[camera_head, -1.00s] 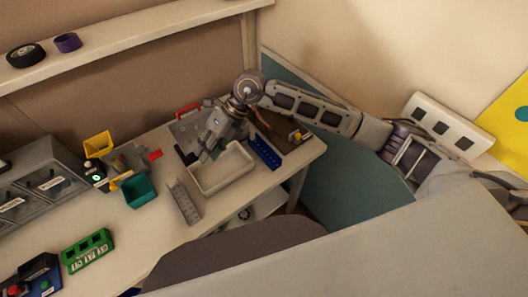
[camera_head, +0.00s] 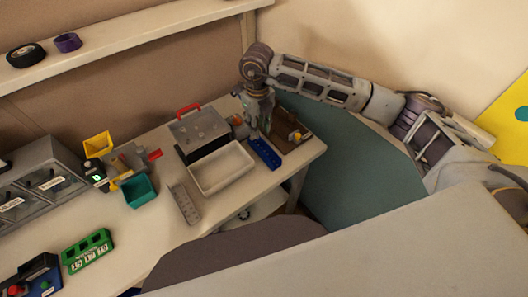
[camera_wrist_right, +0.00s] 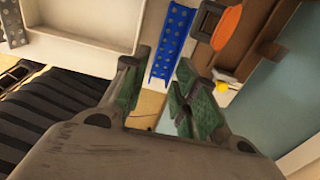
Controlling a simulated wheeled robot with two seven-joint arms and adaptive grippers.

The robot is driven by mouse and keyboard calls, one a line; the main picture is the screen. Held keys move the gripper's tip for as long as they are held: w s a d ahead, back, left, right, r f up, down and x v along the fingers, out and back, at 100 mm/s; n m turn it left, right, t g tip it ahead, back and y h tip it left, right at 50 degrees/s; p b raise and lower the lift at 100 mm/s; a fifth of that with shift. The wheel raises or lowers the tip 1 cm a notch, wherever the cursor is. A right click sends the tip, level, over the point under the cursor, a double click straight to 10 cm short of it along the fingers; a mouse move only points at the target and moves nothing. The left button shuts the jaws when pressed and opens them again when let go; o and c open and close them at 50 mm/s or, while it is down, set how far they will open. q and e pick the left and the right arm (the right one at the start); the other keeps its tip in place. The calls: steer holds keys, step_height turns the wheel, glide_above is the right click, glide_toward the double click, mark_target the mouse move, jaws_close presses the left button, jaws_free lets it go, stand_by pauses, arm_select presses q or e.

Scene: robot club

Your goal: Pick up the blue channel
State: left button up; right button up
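The blue channel (camera_head: 265,153) lies on the table just right of the white tray, near the table's right end. In the right wrist view the blue channel (camera_wrist_right: 172,42) shows beyond and between the fingertips, with its row of holes visible. My right gripper (camera_head: 262,130) points down above the far end of the channel. In the right wrist view the gripper (camera_wrist_right: 157,90) has its two fingers apart with nothing between them. My left gripper is not in view.
The white tray (camera_head: 247,164) stands close left of the channel. A wooden board (camera_head: 297,137) with small parts lies close right. A grey perforated channel (camera_head: 181,201) lies left of the tray. A case with a red handle (camera_head: 192,112) sits behind.

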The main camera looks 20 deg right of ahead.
mark_target(260, 151)
steer(key=shift+f, duration=0.1)
steer(key=shift+f+p, duration=0.75)
steer(key=shift+f, duration=3.45)
steer(key=shift+s+f+p, duration=0.15)
steer(key=shift+f+p, duration=0.5)
steer(key=shift+f, duration=0.5)
steer(key=shift+f+p, duration=0.3)
steer(key=shift+f, duration=1.15)
steer(key=shift+c, duration=0.4)
jaws_close()
